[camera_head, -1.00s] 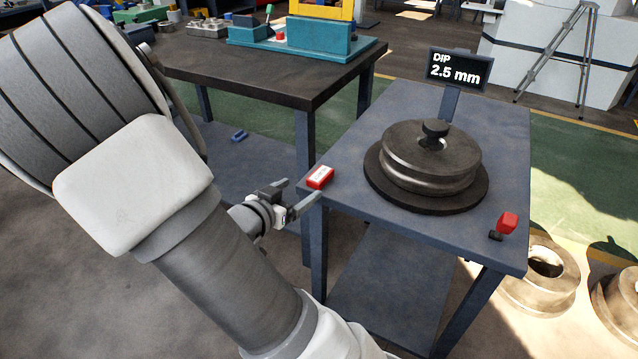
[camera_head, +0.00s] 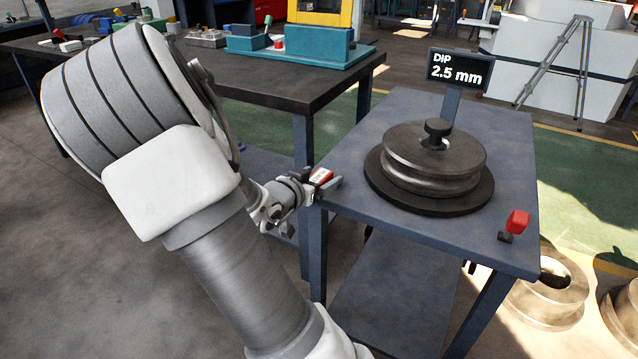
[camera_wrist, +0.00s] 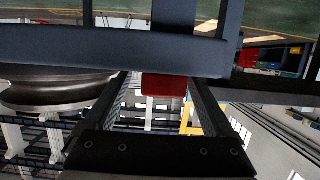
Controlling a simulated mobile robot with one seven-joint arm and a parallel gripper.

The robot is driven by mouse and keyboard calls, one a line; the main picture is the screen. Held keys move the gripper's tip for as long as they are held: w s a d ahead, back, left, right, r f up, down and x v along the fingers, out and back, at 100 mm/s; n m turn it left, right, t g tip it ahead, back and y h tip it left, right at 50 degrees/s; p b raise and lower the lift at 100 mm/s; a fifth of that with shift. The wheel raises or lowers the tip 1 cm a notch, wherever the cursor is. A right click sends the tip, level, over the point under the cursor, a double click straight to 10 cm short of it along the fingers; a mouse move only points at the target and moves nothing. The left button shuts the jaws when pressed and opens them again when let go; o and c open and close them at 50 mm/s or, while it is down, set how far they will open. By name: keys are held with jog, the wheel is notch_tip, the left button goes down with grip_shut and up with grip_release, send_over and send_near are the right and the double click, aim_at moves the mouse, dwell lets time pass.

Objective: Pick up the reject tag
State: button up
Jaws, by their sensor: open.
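The reject tag, a small red block with a white label (camera_head: 320,175), is at the left corner of the blue-grey table (camera_head: 400,231). My gripper (camera_head: 325,182) is open at that corner, with its fingers on either side of the tag in the head view. In the wrist view the tag's red end (camera_wrist: 166,86) shows between the two spread fingers of my gripper (camera_wrist: 158,90). Contact between fingers and tag cannot be told. Part of the tag is hidden by a finger in the head view.
A heavy dark roller (camera_head: 434,160) on a round base fills the table's middle. A sign reading "DIP 2.5 mm" (camera_head: 459,70) stands behind it. A red-topped part (camera_head: 517,222) is at the right edge. A dark workbench (camera_head: 275,84) stands behind on the left.

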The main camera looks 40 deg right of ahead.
grip_shut()
dwell(0.3)
